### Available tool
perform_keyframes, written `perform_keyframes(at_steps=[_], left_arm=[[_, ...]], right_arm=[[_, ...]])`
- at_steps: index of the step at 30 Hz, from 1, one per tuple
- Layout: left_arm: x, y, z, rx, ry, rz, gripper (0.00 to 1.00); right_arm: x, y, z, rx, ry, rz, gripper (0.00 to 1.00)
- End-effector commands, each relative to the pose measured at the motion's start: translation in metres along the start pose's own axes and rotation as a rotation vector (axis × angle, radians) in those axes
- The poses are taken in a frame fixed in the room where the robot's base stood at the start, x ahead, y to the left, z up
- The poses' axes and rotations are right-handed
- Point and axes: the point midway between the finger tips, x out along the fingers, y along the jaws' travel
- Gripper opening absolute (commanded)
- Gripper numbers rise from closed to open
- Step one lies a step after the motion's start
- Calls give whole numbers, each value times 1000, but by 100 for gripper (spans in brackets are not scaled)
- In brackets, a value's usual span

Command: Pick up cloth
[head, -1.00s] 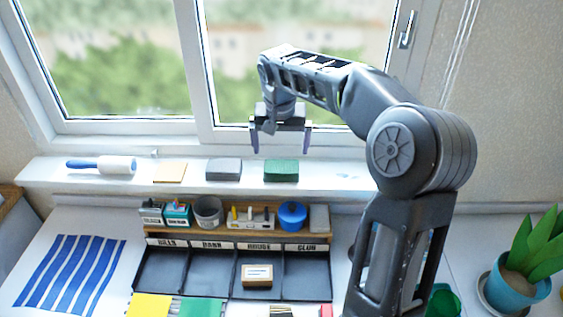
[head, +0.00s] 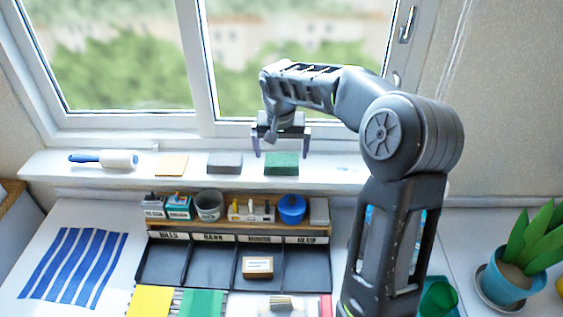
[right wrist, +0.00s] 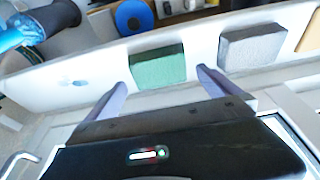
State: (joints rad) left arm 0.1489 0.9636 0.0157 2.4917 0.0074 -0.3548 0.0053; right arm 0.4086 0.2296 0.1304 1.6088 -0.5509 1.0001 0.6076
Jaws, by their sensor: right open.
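A green, thick rectangular pad, which looks like a folded cloth (head: 281,164), lies on the white window sill. In the right wrist view the green pad (right wrist: 158,67) sits ahead of and between the finger tips. My right gripper (head: 281,152) is open and empty, pointing down just above and behind the pad, its fingers towards the pad's two sides. It also shows in the right wrist view (right wrist: 162,80). No contact with the pad shows. My left gripper is not in view.
A grey block (head: 225,163) lies close left of the pad, then a tan flat square (head: 171,165) and a white roller with blue handle (head: 104,160). The sill (head: 335,170) is clear to the right. Below are a black sectioned tray (head: 210,265) and a blue-striped sheet (head: 73,265).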

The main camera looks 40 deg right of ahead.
Motion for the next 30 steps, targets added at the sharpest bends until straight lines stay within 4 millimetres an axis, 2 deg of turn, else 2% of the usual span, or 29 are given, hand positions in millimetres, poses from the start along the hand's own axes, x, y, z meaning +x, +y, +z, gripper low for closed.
perform_keyframes(at_steps=[2,8,25,30], left_arm=[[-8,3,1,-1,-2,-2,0],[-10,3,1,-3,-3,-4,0],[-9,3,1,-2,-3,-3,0],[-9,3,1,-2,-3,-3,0]], right_arm=[[10,1,0,-1,-5,2,100],[31,0,0,0,0,1,100],[32,0,0,0,1,0,100],[32,0,0,0,1,0,88]])
